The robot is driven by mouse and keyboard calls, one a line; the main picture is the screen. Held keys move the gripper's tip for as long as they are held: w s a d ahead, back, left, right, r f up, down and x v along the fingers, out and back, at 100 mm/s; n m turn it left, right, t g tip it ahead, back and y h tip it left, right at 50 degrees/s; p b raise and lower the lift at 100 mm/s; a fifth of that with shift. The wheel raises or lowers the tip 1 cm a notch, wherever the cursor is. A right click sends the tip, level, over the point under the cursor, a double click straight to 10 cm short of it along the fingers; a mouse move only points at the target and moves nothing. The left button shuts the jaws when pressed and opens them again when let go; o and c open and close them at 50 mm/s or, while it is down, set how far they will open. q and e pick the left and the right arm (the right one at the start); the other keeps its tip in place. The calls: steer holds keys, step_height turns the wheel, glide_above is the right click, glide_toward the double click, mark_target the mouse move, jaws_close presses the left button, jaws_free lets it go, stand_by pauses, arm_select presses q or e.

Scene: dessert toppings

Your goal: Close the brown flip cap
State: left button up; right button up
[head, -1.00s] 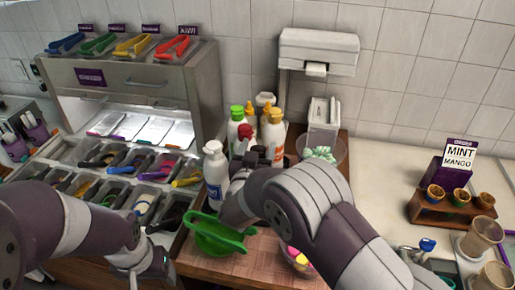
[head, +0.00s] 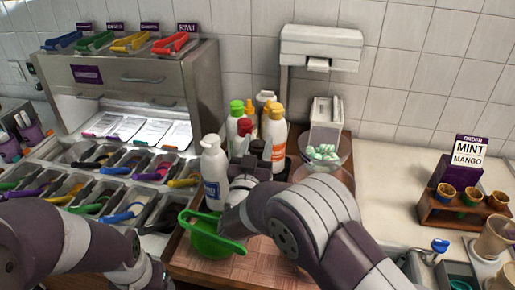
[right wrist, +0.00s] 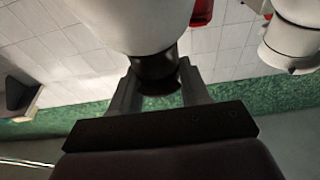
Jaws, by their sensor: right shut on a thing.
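In the right wrist view, the dark brown cap (right wrist: 155,72) sits at the end of a white rounded bottle (right wrist: 145,22). My right gripper (right wrist: 158,95) has one finger on each side of this cap and is shut on it. Whether the lid is fully down cannot be seen. In the head view, my right gripper (head: 245,168) is among the bottles, right of the white pump bottle (head: 214,176); the cap is hidden there. My left arm (head: 130,272) shows at the lower left, with its fingers not clearly visible.
A green-topped bottle (head: 236,108) and a yellow-topped bottle (head: 275,135) stand close behind the right gripper. A green bowl-shaped strainer (head: 213,240) lies in front. A clear bowl (head: 325,155) is to the right. Topping bins (head: 115,190) fill the left.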

steer(key=o, duration=1)
steer(key=b+v, duration=0.3)
steer(key=v, duration=0.9)
steer(key=shift+s, duration=0.4)
